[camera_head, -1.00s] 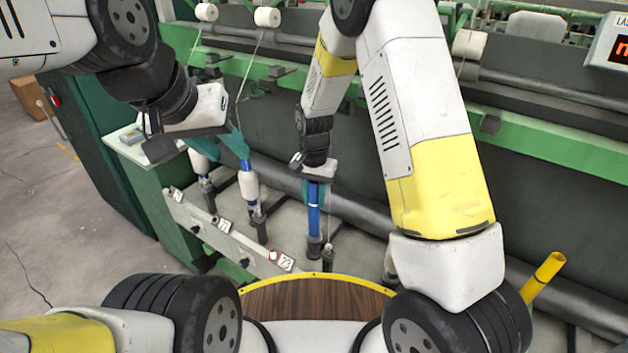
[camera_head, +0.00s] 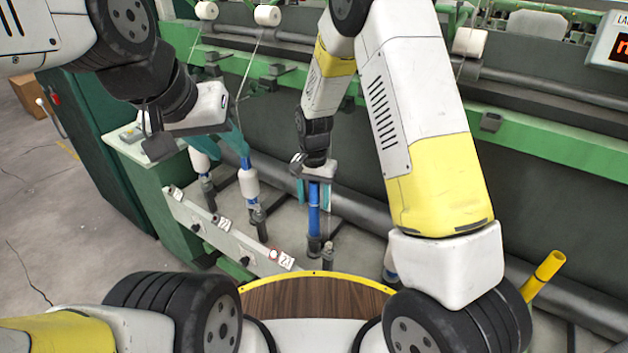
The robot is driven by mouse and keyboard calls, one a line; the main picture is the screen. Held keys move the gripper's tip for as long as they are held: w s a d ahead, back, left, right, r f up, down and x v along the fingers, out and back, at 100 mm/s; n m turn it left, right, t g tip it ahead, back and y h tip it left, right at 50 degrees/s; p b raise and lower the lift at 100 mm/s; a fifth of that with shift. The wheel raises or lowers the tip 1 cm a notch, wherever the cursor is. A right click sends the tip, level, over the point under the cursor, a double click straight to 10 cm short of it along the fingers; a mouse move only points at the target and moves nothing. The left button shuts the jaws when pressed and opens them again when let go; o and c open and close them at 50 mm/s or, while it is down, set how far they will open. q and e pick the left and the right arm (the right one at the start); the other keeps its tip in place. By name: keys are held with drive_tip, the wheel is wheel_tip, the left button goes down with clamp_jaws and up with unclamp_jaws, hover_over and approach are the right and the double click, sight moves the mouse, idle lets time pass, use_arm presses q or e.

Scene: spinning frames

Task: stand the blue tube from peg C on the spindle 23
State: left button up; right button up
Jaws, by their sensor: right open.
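A plain blue tube (camera_head: 314,218) stands upright, its lower end at a dark spindle base (camera_head: 314,246). My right gripper (camera_head: 314,192) is above it, its teal fingers open, one on each side of the tube's upper part with gaps showing. Whether the tube is fully seated cannot be told. My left gripper (camera_head: 232,147) is at the left, near the top of a blue tube wound with white yarn (camera_head: 249,182); its finger opening is unclear. The sign (camera_head: 282,258) nearest the blue tube is too small to read surely. Peg C is not identifiable.
Another white-wound tube (camera_head: 200,163) stands further left. A pale rail (camera_head: 238,243) with number signs and a small red lamp (camera_head: 273,254) runs in front of the spindles. A yellow tube (camera_head: 543,273) sticks up at right. My wooden-topped base is at the bottom.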

wheel_tip(320, 180, up, 8)
drive_tip(key=shift+f, duration=0.15)
idle(0.3)
